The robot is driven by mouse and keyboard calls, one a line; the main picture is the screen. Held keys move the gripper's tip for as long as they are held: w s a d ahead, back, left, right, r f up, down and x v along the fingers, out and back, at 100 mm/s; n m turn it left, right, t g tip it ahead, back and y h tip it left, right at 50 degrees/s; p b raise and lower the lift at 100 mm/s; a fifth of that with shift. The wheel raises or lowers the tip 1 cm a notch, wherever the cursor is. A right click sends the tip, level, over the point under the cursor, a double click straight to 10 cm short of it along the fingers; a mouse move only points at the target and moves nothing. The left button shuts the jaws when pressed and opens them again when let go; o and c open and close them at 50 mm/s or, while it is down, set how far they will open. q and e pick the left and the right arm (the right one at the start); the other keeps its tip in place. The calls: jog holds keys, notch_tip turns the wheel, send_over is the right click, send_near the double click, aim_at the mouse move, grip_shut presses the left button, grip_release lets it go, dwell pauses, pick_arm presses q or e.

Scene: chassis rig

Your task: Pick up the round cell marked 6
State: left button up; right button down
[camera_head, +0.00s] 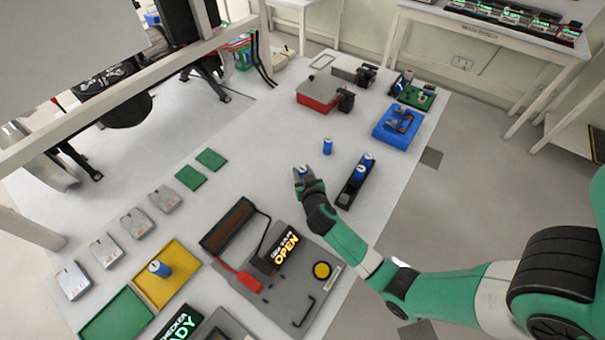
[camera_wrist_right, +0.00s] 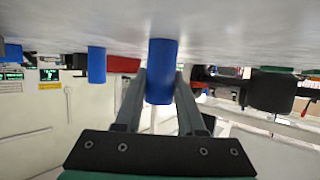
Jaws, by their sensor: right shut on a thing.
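My right gripper (camera_head: 303,176) is over the middle of the white table, shut on a blue round cell (camera_head: 301,170). In the right wrist view the held cell (camera_wrist_right: 161,70) is between the two fingers (camera_wrist_right: 160,95); I cannot read its mark. Another blue cell (camera_head: 327,146) stands on the table just behind and to the right; a blue cell also shows at the left in the right wrist view (camera_wrist_right: 97,65). More blue cells (camera_head: 366,160) sit in a black holder (camera_head: 347,197) to the right. One more cell (camera_head: 160,268) stands in the yellow tray. My left gripper is not in view.
A grey device with an OPEN display (camera_head: 285,248) lies in front of the gripper. A yellow tray (camera_head: 183,250) and green tray (camera_head: 117,318) are front left. A red box (camera_head: 318,97) and blue tray (camera_head: 386,131) are at the back.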

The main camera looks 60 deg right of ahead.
aim_at(303, 170)
jog(key=shift+r, duration=0.1)
jog(key=r, duration=0.1)
jog(key=r+p, duration=0.1)
jog(key=r, duration=0.1)
jog(key=r+p, duration=0.1)
jog(key=shift+s+a+r, duration=0.15)
jog(key=shift+s+a, duration=0.1)
jog(key=d+r+p+v, duration=0.1)
jog(key=r+p+v, duration=0.2)
jog(key=p+v, duration=1)
jog(key=shift+s+a+r, duration=0.35)
jog(key=shift+s+a, duration=0.15)
jog(key=shift+s, duration=0.4)
